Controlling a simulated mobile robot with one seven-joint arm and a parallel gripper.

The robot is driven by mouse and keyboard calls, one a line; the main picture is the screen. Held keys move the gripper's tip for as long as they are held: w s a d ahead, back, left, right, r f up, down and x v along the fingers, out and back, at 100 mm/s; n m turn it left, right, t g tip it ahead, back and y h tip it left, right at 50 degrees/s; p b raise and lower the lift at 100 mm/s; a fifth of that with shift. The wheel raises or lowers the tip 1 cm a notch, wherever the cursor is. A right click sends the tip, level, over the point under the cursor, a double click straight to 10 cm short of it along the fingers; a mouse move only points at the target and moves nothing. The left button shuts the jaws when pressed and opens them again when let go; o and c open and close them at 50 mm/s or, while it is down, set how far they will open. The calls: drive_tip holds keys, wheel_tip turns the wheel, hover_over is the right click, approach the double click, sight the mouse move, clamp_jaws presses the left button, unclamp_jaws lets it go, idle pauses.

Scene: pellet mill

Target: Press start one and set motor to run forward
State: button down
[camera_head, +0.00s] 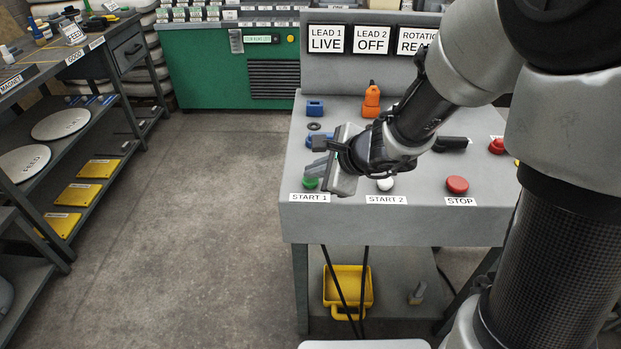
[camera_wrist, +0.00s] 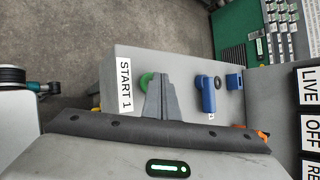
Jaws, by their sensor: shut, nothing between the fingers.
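The green button (camera_head: 310,184) labelled START 1 is at the panel's front left corner. It also shows in the wrist view (camera_wrist: 146,80), partly hidden by my fingers. My gripper (camera_head: 314,170) is shut and empty, its fingertips pointing down right by this button. I cannot tell whether they touch it. A blue handle (camera_wrist: 207,94) lies beyond the fingers on the panel; in the head view my gripper partly covers it. No selector marked forward can be read. Signs read LEAD 1 LIVE (camera_head: 326,39) and LEAD 2 OFF (camera_head: 372,39); a ROTATION sign (camera_head: 413,40) is partly hidden by my arm.
On the panel are a white START 2 button (camera_head: 385,184), a red STOP button (camera_head: 457,184), another red button (camera_head: 497,146), a blue block (camera_head: 315,108), a dark ring (camera_head: 314,126) and an orange item (camera_head: 371,101). A shelf rack (camera_head: 105,75) stands left; the floor between is clear.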

sight(314, 182)
drive_tip(key=shift+f, duration=0.25)
drive_tip(key=shift+r, duration=0.1)
idle(0.4)
drive_tip(key=shift+r+p, duration=0.5)
drive_tip(key=shift+r, duration=0.35)
drive_tip(key=shift+r+p, duration=2.1)
drive_tip(key=shift+r, duration=0.4)
